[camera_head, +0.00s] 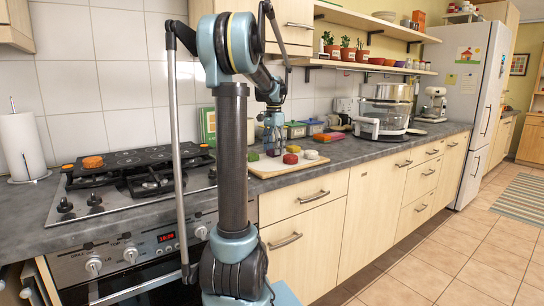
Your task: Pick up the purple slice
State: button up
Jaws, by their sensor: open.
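A small dark purple slice (273,153) lies on the light wooden cutting board (283,168) on the counter. It sits between a green piece (253,156) and a red piece (290,158). My gripper (272,145) points down just above the purple slice, with its fingers open. The slice is small in the view, and I cannot tell whether the fingertips are beside it or still above it.
A yellow piece (293,149) and a white piece (311,154) also lie on the board. Lidded containers (296,130) stand behind it, and a clear steamer (384,118) stands to the right. A stove (140,178) with an orange item (93,162) is at left.

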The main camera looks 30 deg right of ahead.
jog(key=shift+f, duration=0.45)
jog(key=c, duration=1.2)
jog(key=shift+o, duration=0.2)
jog(key=shift+r, duration=0.1)
